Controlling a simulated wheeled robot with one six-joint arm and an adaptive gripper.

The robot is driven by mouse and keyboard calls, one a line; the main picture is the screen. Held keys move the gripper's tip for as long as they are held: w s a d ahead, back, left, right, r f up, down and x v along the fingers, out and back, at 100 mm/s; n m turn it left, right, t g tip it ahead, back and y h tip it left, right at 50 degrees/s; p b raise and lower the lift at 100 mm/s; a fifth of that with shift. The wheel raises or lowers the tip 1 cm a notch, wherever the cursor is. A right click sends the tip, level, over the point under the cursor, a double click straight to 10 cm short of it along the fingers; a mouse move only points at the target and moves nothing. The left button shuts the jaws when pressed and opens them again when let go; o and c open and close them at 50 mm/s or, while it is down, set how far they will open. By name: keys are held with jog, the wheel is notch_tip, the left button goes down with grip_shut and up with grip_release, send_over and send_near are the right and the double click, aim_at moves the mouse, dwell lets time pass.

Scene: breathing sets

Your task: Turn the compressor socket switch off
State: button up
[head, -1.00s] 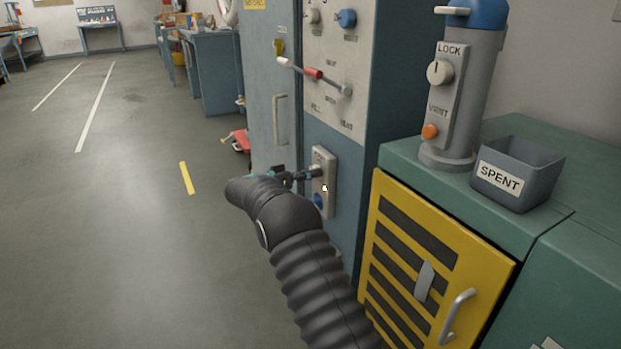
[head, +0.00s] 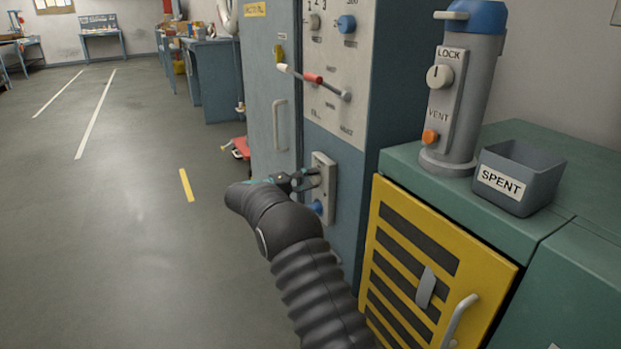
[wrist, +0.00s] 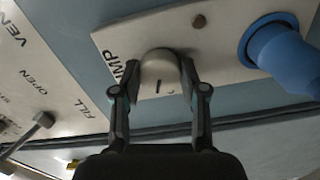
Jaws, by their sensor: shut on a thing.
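The compressor socket switch is a pale rounded knob (wrist: 158,68) on a light plate (wrist: 220,32) with partly hidden lettering ending in "MP". In the head view the plate (head: 326,205) is on the blue cabinet front, below the control panel. My gripper (wrist: 158,78) is shut on the knob, one finger on each side. It also shows in the head view (head: 308,181), reaching the plate from the left. A blue plug (wrist: 280,55) sits in the same plate. A small round brownish spot (wrist: 199,21), dark, is between knob and plug.
A yellow slatted door (head: 425,215) with green worktop, grey cylinder (head: 462,95) and SPENT bin (head: 515,180) stand right. Floor at left is clear.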

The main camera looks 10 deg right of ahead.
jog(key=shift+w+r+n+p, duration=0.15)
jog(key=shift+n+p, duration=0.7)
jog(key=shift+n, duration=1.45)
jog(key=o, duration=1.1)
jog(key=shift+o, duration=0.2)
jog(key=shift+a, duration=0.1)
jog(key=v, duration=1.1)
jog(key=shift+a, duration=0.35)
